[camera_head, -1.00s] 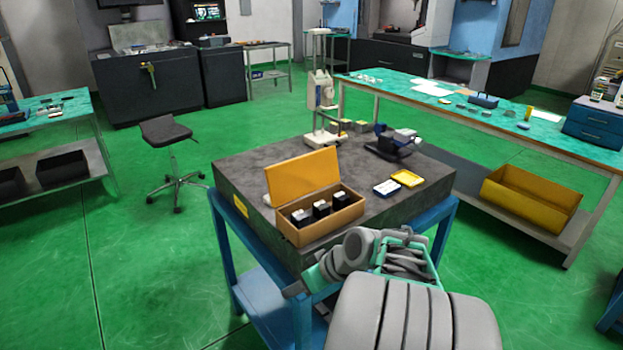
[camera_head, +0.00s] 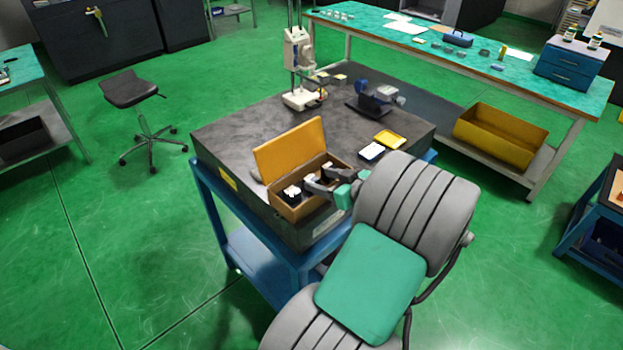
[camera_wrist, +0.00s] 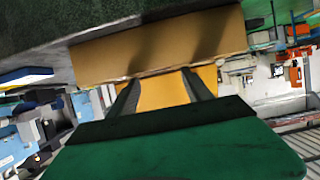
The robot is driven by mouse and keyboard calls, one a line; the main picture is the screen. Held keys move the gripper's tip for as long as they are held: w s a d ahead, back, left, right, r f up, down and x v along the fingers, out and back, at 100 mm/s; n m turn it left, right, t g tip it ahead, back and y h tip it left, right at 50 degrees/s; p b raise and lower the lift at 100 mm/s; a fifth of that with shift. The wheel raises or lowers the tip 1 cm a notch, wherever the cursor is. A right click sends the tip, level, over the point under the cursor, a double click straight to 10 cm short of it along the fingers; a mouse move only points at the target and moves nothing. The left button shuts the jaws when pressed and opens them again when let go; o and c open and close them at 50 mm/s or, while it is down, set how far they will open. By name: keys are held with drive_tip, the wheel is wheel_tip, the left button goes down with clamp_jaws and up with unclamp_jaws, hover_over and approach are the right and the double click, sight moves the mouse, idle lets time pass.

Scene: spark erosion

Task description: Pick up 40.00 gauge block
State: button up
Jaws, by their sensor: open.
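An open wooden box (camera_head: 291,213) with a raised orange lid (camera_head: 290,147) stands at the front of the granite table. It holds a few black items with white tops, one of them (camera_head: 292,192) showing at its left end. No marking is readable, so I cannot tell which thing is the 40.00 gauge block. My gripper (camera_head: 312,181) is open and empty at the right part of the box and partly hides its contents. In the wrist view my gripper (camera_wrist: 160,78) has its fingers apart in front of the box's brown wall (camera_wrist: 160,48) and orange lid (camera_wrist: 165,92).
A white, blue-edged case (camera_head: 371,151) and a yellow tray (camera_head: 390,138) lie right of the box. A column stand (camera_head: 299,97) and a dark clamp-like device (camera_head: 376,102) stand farther back on the granite table (camera_head: 235,125). Its left middle is clear.

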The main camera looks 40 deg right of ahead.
sight(312, 179)
drive_tip(key=p+x, duration=0.1)
drive_tip(key=x, duration=0.4)
drive_tip(key=shift+s+a+f+p, duration=0.1)
drive_tip(key=shift+f+p, duration=0.25)
drive_tip(key=shift+c, duration=0.5)
clamp_jaws()
drive_tip(key=shift+r, duration=0.1)
